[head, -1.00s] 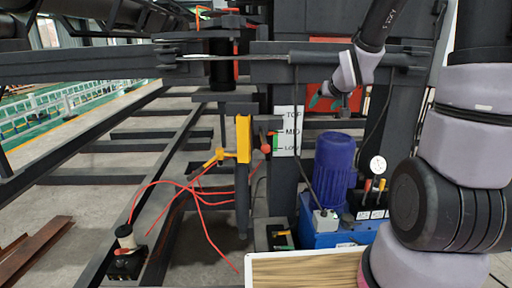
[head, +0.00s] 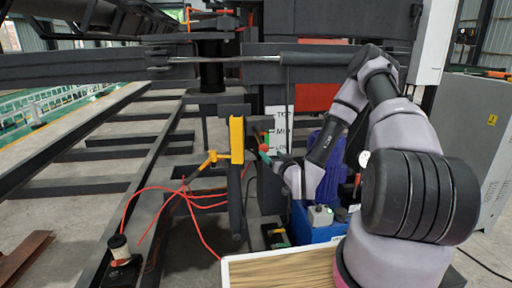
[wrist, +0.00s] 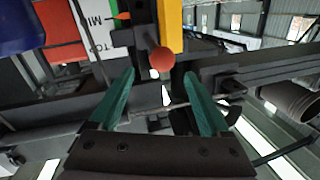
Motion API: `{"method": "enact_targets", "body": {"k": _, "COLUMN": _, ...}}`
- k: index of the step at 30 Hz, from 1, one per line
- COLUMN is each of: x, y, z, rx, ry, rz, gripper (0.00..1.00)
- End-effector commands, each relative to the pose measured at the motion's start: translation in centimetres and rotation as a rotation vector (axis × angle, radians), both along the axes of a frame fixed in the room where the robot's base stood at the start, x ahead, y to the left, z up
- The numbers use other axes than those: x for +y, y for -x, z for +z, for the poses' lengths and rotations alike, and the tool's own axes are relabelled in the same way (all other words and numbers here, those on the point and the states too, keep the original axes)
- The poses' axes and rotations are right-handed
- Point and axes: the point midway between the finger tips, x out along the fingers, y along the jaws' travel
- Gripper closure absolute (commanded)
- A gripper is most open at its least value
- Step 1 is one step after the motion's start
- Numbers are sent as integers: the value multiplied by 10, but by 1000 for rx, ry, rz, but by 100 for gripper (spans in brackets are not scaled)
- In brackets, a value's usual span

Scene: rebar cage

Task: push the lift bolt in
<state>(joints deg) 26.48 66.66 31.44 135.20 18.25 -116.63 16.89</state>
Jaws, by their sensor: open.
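The lift bolt shows as a round red knob (wrist: 162,59) beside a yellow upright block (wrist: 170,22) in the wrist view. In the head view the knob (head: 264,148) is small and partly covered by my fingers; the yellow block (head: 237,139) stands just left of it. My gripper (wrist: 160,76) has two teal fingers spread apart with nothing between them. The knob appears just beyond the fingertips, roughly centred between them; I cannot tell whether they touch. My gripper (head: 265,156) reaches in from the right in the head view.
A label plate marked TOP, MID and LOW (head: 279,118) is right of the yellow block. A blue motor unit (head: 325,165) stands behind my arm. A white-rimmed tray (head: 226,270) is at the bottom, and a grey cabinet (head: 470,125) stands right.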

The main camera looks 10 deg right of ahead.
Motion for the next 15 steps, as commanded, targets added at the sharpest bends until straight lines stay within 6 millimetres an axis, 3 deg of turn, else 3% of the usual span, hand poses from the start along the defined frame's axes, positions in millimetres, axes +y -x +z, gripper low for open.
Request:
{"method": "enact_targets", "body": {"k": 5, "x": 3, "y": -4, "z": -2, "rx": -19, "ry": -6, "rz": -4, "gripper": 19}}
{"method": "enact_targets", "body": {"k": 15, "x": 15, "y": -63, "z": -1, "rx": -21, "ry": -4, "rz": -2, "gripper": 19}}
